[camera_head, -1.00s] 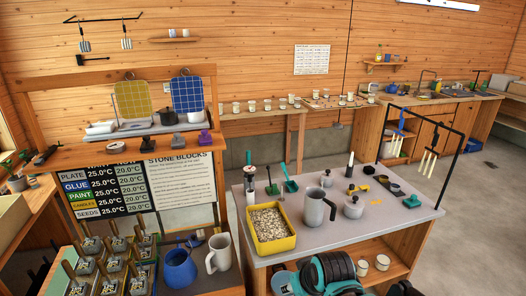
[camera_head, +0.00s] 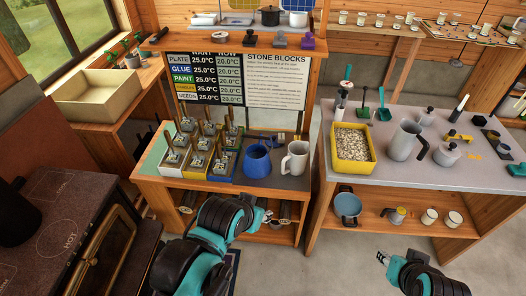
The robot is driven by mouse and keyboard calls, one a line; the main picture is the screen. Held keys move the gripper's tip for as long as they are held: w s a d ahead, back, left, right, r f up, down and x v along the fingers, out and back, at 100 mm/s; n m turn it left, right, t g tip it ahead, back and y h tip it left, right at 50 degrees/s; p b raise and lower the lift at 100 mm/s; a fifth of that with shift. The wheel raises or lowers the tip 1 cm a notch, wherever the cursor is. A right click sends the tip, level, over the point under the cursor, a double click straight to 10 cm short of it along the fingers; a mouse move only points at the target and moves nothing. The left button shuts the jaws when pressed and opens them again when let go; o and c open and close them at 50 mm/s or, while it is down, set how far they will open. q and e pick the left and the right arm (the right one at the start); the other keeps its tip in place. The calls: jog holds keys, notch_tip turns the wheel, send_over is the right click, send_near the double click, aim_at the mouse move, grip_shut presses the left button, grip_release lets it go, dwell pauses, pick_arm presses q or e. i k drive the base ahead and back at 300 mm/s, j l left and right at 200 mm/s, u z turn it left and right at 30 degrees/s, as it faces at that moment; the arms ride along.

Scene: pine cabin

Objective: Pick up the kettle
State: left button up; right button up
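No object is plainly marked as the kettle. A dark pot-like vessel (camera_head: 16,207) stands on the black stove at the left edge, partly cut off, so I cannot tell if it is a kettle. A grey jug with a black handle (camera_head: 404,141) and a small grey lidded pot (camera_head: 447,153) stand on the grey table at right. My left gripper (camera_head: 269,216) is in front of the wooden bench, far from these vessels. My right gripper (camera_head: 382,257) is low over the floor, in front of the grey table. Neither visibly holds anything; their finger gaps are too small to judge.
The stove top (camera_head: 62,190) has bare room marked HOT. A yellow tray of pebbles (camera_head: 352,147) sits on the grey table. Floor shows between bench and table.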

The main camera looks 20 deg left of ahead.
aim_at(256, 163)
jog(key=i+j+u, duration=0.6)
jog(key=i, duration=0.25)
jog(key=i+j+u, duration=0.1)
jog(key=i+u, duration=0.2)
jog(key=i, duration=0.15)
